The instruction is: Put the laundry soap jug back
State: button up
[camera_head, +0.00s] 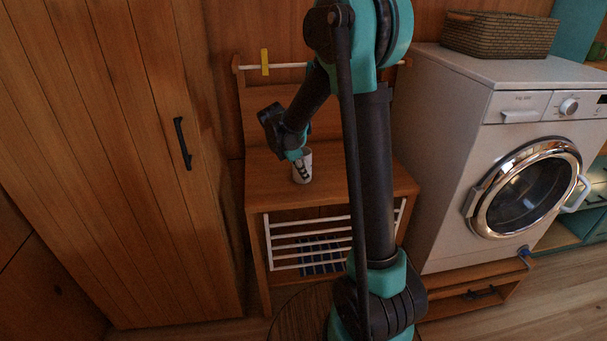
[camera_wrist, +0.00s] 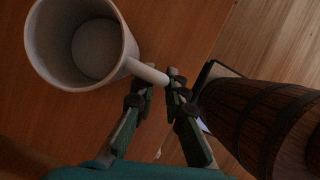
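A white, open-topped jug (camera_head: 303,168) with a side handle stands on the low wooden cabinet (camera_head: 262,190). The wrist view looks down into its round mouth, and the jug (camera_wrist: 60,45) fills the upper left. No label can be read. My gripper (camera_head: 298,166) comes down beside the jug and partly covers it in the head view. In the wrist view my gripper (camera_wrist: 160,84) has its fingertips close together at the jug's handle, one on each side of its outer part. It appears shut on the handle. I see no clear gap between jug and cabinet top.
A dark-banded wooden barrel (camera_wrist: 245,115) stands close right of my gripper in the wrist view. A washing machine (camera_head: 455,130) with a wicker basket (camera_head: 498,34) on top is at right. A tall wooden cupboard (camera_head: 120,170) bounds the left. A rail with a yellow peg (camera_head: 265,62) runs behind.

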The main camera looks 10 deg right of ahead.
jog(key=o, duration=0.3)
jog(key=v, duration=1.2)
jog(key=s+d+f+m+t+y, duration=0.1)
jog(key=s+d+f+m, duration=0.2)
jog(key=s+m, duration=0.4)
jog(key=s+d+f+m+t+y, duration=0.1)
jog(key=s+d+f+m+y, duration=0.1)
jog(key=s+f+m, duration=0.4)
jog(key=s+d+f+m+t+y, duration=0.1)
jog(key=s+d+f+m, duration=0.3)
jog(key=s+m, duration=0.4)
jog(key=s, duration=0.2)
jog(key=shift+s+d+f, duration=0.3)
jog(key=shift+d, duration=0.1)
